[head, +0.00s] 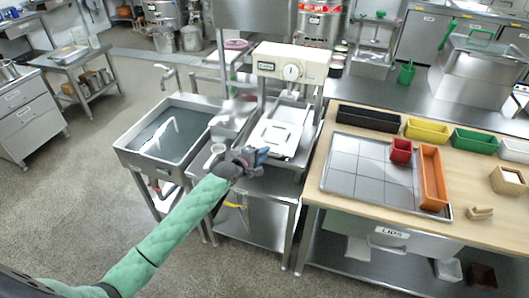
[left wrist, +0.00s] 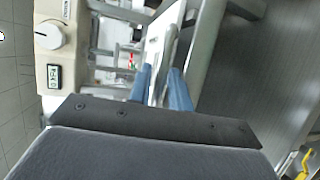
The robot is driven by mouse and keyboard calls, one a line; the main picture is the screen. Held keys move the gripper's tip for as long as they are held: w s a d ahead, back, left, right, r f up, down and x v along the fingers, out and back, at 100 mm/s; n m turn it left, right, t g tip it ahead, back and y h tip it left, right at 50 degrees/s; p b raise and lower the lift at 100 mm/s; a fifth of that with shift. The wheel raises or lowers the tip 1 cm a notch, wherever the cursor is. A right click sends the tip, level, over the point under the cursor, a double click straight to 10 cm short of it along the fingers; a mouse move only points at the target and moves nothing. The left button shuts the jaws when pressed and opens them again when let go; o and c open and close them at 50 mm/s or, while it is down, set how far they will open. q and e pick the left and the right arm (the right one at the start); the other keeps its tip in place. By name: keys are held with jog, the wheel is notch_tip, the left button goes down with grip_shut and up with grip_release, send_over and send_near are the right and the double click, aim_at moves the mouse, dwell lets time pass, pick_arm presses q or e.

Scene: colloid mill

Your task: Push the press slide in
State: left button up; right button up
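The press (head: 290,66) is a cream-coloured head with a round dial, set over a steel frame. The press slide (head: 282,132) is a pale flat tray sticking out below the head, towards me. My left gripper (head: 263,155) is at the slide's near left end, close to its front edge. In the left wrist view the two blue fingers (left wrist: 161,82) stand apart, with a pale part of the slide (left wrist: 165,40) showing beyond and between them. I cannot tell whether they touch it. The press head with its dial (left wrist: 52,38) shows at left there. My right gripper is not in view.
A steel sink (head: 165,135) stands left of the press. A wooden table (head: 330,180) at right holds a tiled tray (head: 352,178), an orange bin (head: 433,178), a red bin (head: 401,150) and several others.

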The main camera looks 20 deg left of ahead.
aim_at(275, 143)
pick_arm(q)
jog(key=shift+w+d, duration=0.15)
jog(key=shift+w, duration=0.05)
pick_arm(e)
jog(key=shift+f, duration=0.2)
